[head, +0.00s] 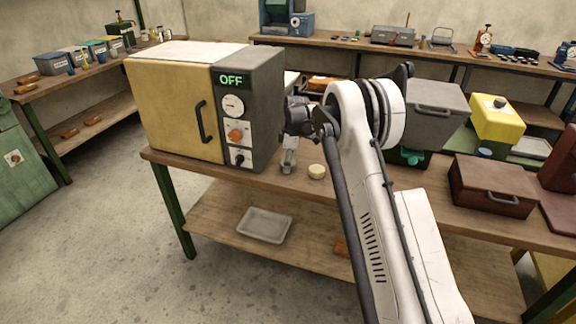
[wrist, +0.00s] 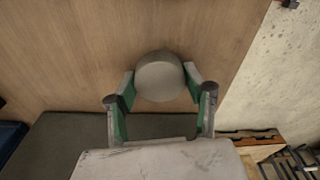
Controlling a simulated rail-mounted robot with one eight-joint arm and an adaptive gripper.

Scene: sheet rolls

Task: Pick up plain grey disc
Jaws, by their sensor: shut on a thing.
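The plain grey disc (wrist: 160,76) shows in the wrist view between the two green-padded fingers of my gripper (wrist: 160,84). The fingers press on it from its left and right sides, and its round flat face is toward the camera. In the head view my gripper (head: 288,166) points down near the front of the wooden bench, just right of the oven-like box. The disc cannot be made out there, and I cannot tell whether it still touches the bench top.
A cream round piece (head: 317,171) sits on the bench right of my gripper. The yellow-and-grey box (head: 205,105), showing OFF, stands close on the left. A dark red case (head: 492,186), a grey bin (head: 434,112) and a yellow box (head: 497,120) stand to the right.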

